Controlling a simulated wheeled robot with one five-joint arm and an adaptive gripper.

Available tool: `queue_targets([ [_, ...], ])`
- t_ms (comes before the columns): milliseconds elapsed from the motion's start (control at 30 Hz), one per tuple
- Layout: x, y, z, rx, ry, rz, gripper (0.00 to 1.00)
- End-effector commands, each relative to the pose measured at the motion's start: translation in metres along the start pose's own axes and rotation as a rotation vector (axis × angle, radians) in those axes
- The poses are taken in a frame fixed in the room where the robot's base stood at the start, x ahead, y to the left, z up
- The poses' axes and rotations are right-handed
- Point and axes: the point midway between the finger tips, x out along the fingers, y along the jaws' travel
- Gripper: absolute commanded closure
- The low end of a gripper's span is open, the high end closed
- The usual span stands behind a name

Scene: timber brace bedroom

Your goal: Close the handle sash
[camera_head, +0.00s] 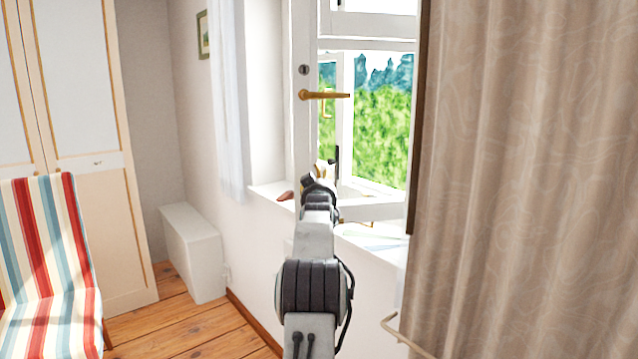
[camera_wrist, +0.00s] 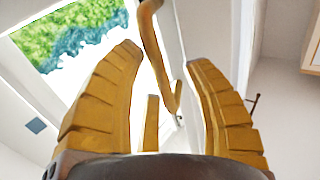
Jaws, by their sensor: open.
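The handle sash (camera_head: 304,135) is a white-framed window leaf, and it appears to stand swung inward over the sill. Its brass lever handle (camera_head: 323,95) points right, below a dark keyhole plate. My gripper (camera_head: 327,165) is in front of the sash, lower than the handle in the head view. In the wrist view my gripper (camera_wrist: 166,57) has its two yellow-brown ribbed fingers spread apart. A bent brass handle (camera_wrist: 154,45) runs through the picture between the fingers. I cannot tell whether either finger touches it or how deep it lies.
A beige patterned curtain (camera_head: 530,180) hangs close on the right. The white sill (camera_head: 268,189) holds a small reddish-brown object (camera_head: 285,196). A white box (camera_head: 195,250) stands by the wall. A striped chair (camera_head: 45,250) is at left, with bare wooden floor (camera_head: 185,325) beside it.

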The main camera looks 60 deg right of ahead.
Motion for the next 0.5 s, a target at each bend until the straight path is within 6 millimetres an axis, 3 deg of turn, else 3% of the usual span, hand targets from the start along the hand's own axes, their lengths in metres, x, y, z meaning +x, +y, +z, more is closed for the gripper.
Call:
queue_targets([
  [200,0.0,0.0,0.0004,0.0,0.0,0.0,0.55],
  [500,0.0,-0.0002,0.0004,0.0,-0.001,0.0,0.82],
])
